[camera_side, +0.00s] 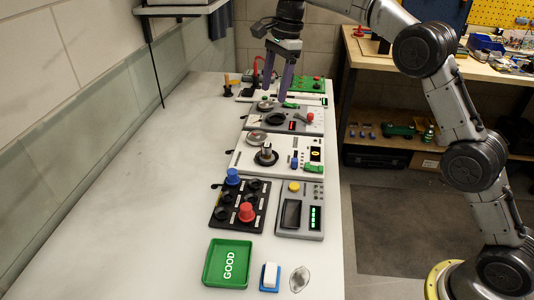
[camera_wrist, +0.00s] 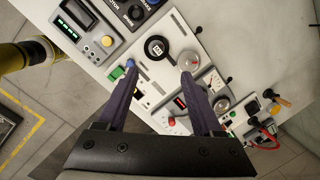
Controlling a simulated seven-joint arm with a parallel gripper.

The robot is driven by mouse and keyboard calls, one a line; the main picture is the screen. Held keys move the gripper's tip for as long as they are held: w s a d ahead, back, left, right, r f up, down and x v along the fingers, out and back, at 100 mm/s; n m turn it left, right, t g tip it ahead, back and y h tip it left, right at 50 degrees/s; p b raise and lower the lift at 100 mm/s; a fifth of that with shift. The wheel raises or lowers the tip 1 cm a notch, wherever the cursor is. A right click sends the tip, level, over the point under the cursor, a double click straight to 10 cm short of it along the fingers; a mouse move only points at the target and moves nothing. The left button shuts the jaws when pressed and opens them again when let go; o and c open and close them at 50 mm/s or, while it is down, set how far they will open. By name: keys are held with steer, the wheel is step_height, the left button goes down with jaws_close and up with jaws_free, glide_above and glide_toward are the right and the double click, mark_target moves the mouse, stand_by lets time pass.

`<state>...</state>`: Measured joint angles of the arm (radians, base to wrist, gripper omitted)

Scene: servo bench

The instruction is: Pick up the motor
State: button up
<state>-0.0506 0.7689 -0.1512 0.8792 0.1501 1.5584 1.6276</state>
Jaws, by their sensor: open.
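What looks like the motor (camera_side: 266,151), a small upright cylinder with a pale top, stands in a round black holder on the white panel (camera_side: 242,166). In the wrist view the motor (camera_wrist: 157,47) is seen from above, a little beyond my fingertips and between their lines. My gripper (camera_side: 276,92) is open and points down over the far part of the bench, above and behind the motor. In the wrist view both dark fingers of my gripper (camera_wrist: 159,70) are spread with nothing held between them.
A blue knob (camera_side: 294,162) and a green block (camera_side: 313,168) sit right of the motor; a dial (camera_side: 256,137) is behind it. The table's left side is clear.

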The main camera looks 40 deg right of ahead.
steer(key=g, duration=0.1)
glide_above(267, 144)
step_height(267, 144, down, 13)
steer(key=shift+s+r, duration=0.1)
steer(key=shift+s, duration=0.05)
steer(key=shift+f, duration=2.85)
steer(key=shift+c, duration=0.3)
jaws_close()
